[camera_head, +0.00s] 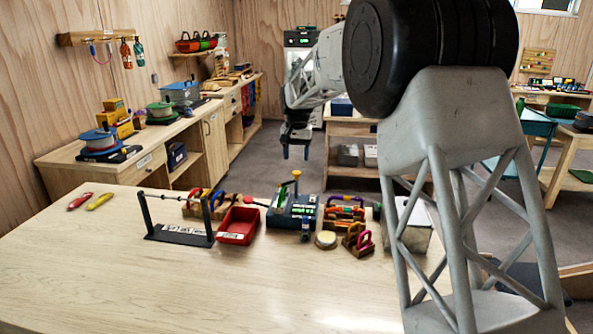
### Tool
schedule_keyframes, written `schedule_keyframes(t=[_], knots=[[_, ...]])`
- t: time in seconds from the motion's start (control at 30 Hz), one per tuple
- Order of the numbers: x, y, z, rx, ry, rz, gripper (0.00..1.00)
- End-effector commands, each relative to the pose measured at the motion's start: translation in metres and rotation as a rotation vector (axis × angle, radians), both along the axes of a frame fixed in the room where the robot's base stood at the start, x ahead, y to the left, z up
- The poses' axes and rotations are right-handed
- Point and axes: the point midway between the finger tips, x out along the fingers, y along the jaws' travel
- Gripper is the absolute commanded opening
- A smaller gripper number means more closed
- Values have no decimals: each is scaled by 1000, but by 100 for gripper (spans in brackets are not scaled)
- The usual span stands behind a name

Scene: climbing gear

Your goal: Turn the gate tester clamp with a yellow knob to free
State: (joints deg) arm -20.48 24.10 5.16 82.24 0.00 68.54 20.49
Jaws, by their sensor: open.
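The gate tester (285,218) is a blue-and-dark device with a small green display, on the light wooden table. Its yellow knob (296,173) stands up at the back of the device. A lever with a red end reaches to the left of it. Which way the clamp is turned is too small to tell. My gripper (296,152) points down with its two dark fingers apart and empty. In the picture it is just above the yellow knob, not touching it; its depth relative to the knob is hard to judge.
A red tray (238,225) and a black stand (180,235) are left of the tester. Coloured carabiners on racks (343,213) and a round pale disc (326,240) are to its right. A grey metal box (412,238) is partly behind my arm. The table front is clear.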

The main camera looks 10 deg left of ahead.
Motion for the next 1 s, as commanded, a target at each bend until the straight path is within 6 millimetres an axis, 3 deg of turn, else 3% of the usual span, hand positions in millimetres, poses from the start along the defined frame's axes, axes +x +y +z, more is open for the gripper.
schedule_keyframes(t=[0.4, 0.9, 1.0], knots=[[0, 0, -48, 0, 0, 0, 59], [0, 0, -59, 0, -1, 0, 59], [0, 0, -59, 0, -1, 0, 43]])
